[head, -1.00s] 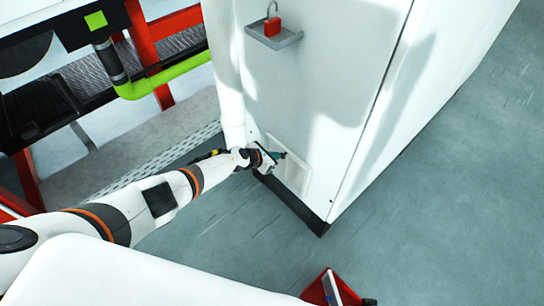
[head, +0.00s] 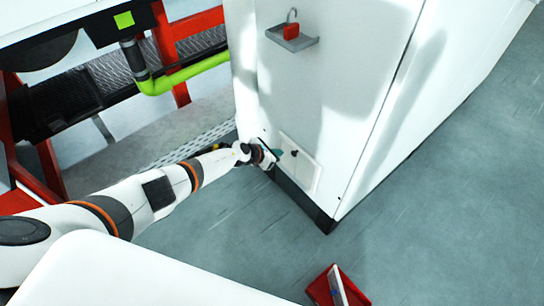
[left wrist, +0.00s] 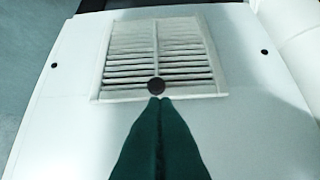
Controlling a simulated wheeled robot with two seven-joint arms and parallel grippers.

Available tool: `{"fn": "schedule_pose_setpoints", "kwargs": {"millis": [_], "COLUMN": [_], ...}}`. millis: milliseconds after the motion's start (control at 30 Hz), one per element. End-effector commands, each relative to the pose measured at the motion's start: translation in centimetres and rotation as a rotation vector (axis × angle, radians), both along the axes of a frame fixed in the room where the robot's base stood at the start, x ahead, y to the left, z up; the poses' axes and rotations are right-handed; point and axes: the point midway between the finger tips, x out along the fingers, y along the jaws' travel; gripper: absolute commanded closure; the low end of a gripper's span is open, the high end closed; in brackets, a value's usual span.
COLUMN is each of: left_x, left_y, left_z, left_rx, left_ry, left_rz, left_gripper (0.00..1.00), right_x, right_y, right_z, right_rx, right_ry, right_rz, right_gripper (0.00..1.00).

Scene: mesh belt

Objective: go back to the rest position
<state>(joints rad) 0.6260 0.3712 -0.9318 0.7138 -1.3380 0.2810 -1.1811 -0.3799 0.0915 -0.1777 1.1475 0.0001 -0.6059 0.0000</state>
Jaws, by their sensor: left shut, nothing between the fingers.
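My left gripper (head: 279,153) reaches in from the left in the head view, close to the lower part of the white cabinet (head: 330,90). In the left wrist view its dark green fingers (left wrist: 158,105) are together and empty. Their tips point at a round black knob (left wrist: 156,86) at the edge of a white louvred vent (left wrist: 185,70) on the cabinet. The vent (head: 306,172) also shows in the head view, just right of the gripper. Whether the fingertips touch the knob I cannot tell. My right gripper is not in view.
A red padlock (head: 291,32) sits on a small grey shelf (head: 305,43) on the cabinet. A green pipe (head: 190,76) and a dark mesh belt (head: 75,100) are at the left. A red box (head: 338,288) is on the floor at the bottom. Grey floor is free at the right.

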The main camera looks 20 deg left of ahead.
Motion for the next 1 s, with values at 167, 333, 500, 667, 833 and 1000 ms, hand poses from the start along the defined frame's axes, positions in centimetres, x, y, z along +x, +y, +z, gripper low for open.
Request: {"fn": "schedule_pose_setpoints", "kwargs": {"millis": [167, 333, 500, 667, 833, 1000], "left_x": [0.0, 0.0, -1.7, -7.9, -18.5, -29.3], "left_y": [0.5, 0.6, -0.6, -2.2, -0.3, 1.2], "left_z": [0.5, 0.5, -1.0, -6.1, -13.0, -18.0], "left_rx": [0.002, 0.003, -0.136, -0.648, -1.175, -1.458], "left_ry": [0.002, 0.003, 0.052, 0.261, 0.513, 0.633], "left_rz": [0.001, 0.000, 0.117, 0.645, 1.414, 2.037], "left_gripper": [1.00, 1.00, 1.00, 1.00, 1.00, 1.00], "right_x": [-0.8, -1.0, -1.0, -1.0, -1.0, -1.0], "right_y": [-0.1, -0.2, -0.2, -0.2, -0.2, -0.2], "right_z": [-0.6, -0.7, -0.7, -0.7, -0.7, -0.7], "right_rx": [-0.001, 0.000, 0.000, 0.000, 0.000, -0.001], "right_ry": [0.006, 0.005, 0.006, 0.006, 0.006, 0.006], "right_rz": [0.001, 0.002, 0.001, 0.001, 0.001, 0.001], "right_gripper": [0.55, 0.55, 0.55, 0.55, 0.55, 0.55]}}
